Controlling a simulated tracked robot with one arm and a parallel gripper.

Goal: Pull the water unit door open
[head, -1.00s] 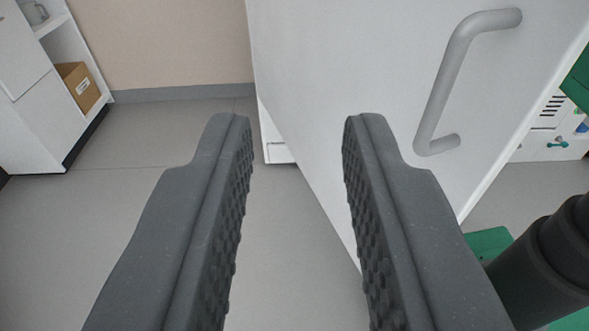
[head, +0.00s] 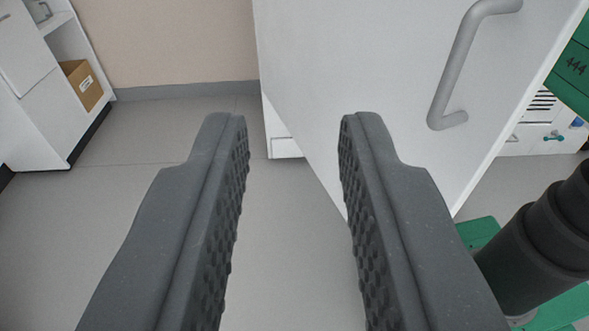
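The white door (head: 370,90) stands swung out at an angle, with its free edge toward the right. Its grey bar handle (head: 458,65) is on the upper right of the door. My gripper (head: 282,125) is open and empty, with both dark padded fingers in view. The right finger overlaps the lower part of the door in the picture, left of and below the handle. The fingers are apart from the handle. Whether the right finger touches the door, I cannot tell.
A white cabinet (head: 45,110) with a cardboard box (head: 84,85) stands at the left. Grey floor (head: 150,200) is clear between it and the door. Green parts (head: 572,70) and a dark cylindrical part (head: 535,250) are at the right. White drawers (head: 535,140) show behind.

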